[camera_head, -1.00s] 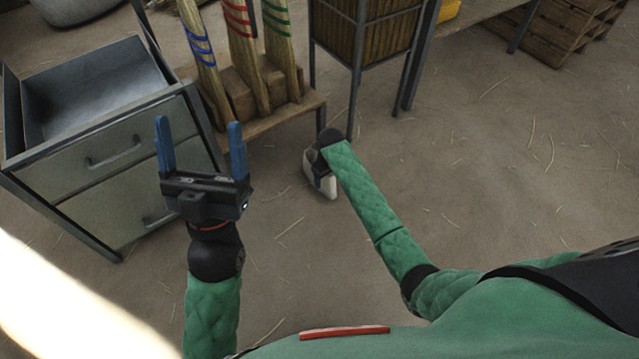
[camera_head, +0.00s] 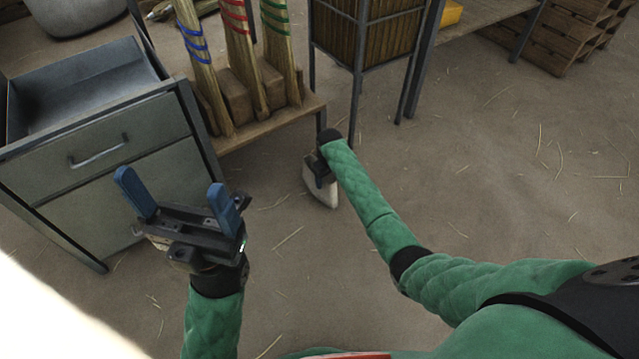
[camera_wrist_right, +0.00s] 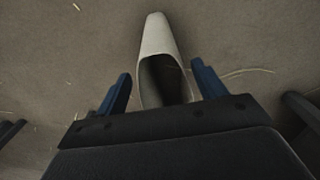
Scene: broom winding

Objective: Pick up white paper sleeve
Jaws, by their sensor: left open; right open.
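The white paper sleeve (camera_wrist_right: 156,42) lies on the floor in the right wrist view, a tapered hollow cone with its dark open end toward me. My right gripper (camera_wrist_right: 160,85) is open, with one blue finger on each side of the sleeve's wide end; I cannot tell whether they touch it. In the head view the sleeve (camera_head: 321,188) shows partly, below the right gripper (camera_head: 318,172), which is mostly hidden by its own wrist. My left gripper (camera_head: 172,198) is open and empty, in front of the drawer cabinet, its blue fingers pointing away.
A metal cabinet (camera_head: 100,148) with an open top drawer stands at the left. A low wooden rack (camera_head: 268,128) holds bundles with blue, red and green bands. A metal-framed wooden bin (camera_head: 380,35) stands behind my right gripper. The floor (camera_head: 480,210) at the right is clear apart from straw.

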